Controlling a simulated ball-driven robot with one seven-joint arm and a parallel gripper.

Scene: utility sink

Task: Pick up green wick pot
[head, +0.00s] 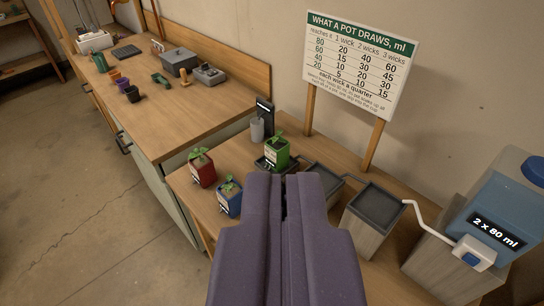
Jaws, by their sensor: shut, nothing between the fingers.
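The green wick pot (277,152) holds a small leafy plant and carries a pale label on its front. It stands at a dark tray (264,166) on the wooden bench, and its lower part is close to my fingertips in the picture. My gripper (285,178) is shut and empty, pointing forward over the bench. The fingertips appear just below the green pot in the picture; I cannot tell the gap in depth. A red pot (203,168) and a blue pot (230,197), both with plants, stand left of the fingertips.
A chart board (360,60) rises on posts. The long counter (165,105) holds small pots and boxes.

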